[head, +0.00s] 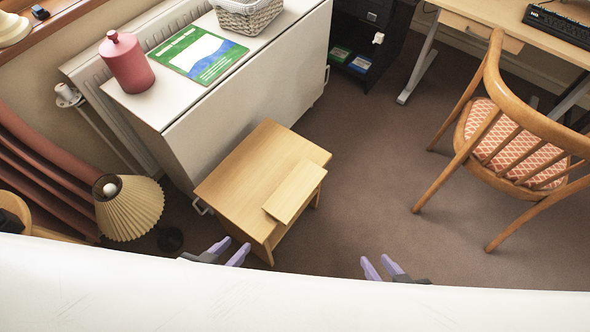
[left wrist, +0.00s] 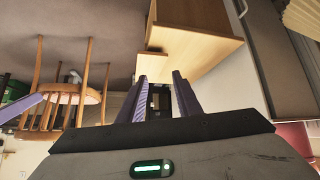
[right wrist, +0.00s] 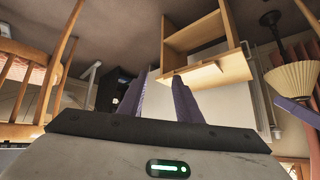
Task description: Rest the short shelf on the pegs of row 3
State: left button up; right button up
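A short light-wood board (head: 296,190), which looks like the short shelf, lies flat on top of a small light-wood unit (head: 240,170), at its right front part. The board also shows in the right wrist view (right wrist: 215,72), jutting past the unit's edge. The unit's side looks open in that view; no pegs or rows can be made out. My left gripper (head: 228,250) is open and empty, in front of the unit's near corner, apart from it. My right gripper (head: 381,268) is open and empty, to the right of the unit, apart from the board.
A white cabinet (head: 250,85) with a red jar (head: 126,62), a green booklet (head: 198,54) and a basket (head: 247,14) stands behind the unit. A pleated lamp (head: 129,208) is at left, a wooden chair (head: 510,140) at right. Bare carpet (head: 370,165) lies between unit and chair.

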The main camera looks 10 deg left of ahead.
aim_at(284, 205)
jog(key=i, duration=0.35)
jog(key=u, duration=0.75)
